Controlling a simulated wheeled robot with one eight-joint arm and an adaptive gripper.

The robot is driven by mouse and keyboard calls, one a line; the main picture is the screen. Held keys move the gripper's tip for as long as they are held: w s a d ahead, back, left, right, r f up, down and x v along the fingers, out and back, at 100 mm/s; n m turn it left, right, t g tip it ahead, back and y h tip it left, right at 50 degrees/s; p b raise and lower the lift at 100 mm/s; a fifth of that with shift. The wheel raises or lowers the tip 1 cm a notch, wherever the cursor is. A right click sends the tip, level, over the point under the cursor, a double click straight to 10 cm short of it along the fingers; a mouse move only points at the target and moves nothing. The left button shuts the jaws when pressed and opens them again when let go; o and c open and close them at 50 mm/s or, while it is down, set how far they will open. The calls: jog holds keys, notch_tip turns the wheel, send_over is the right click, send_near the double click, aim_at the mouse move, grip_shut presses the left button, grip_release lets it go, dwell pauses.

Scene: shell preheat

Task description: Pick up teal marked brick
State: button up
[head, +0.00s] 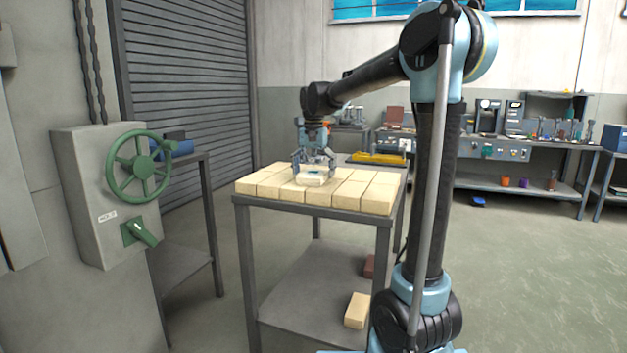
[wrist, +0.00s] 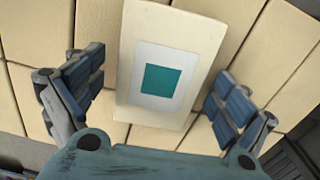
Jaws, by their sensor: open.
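The teal marked brick (wrist: 185,28) is a cream block with a white label and a teal square on its upper face. In the head view the brick (head: 312,181) lies on top of a layer of plain cream bricks on a table. My gripper (head: 314,163) is above it, pointing down. In the wrist view my gripper (wrist: 152,100) is open, with one finger on each side of the brick. Gaps show between both fingers and the brick. The fingers partly hide the plain bricks below.
Plain cream bricks (head: 362,189) cover the table top (head: 310,212) around the marked one. A loose cream brick (head: 356,310) and a dark red brick (head: 369,266) lie on the lower shelf. A cabinet with a green handwheel (head: 138,166) stands at the left. Open floor lies to the right.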

aim_at(314, 172)
jog(key=c, duration=1.4)
notch_tip(314, 172, up, 10)
jog(key=shift+r, duration=0.1)
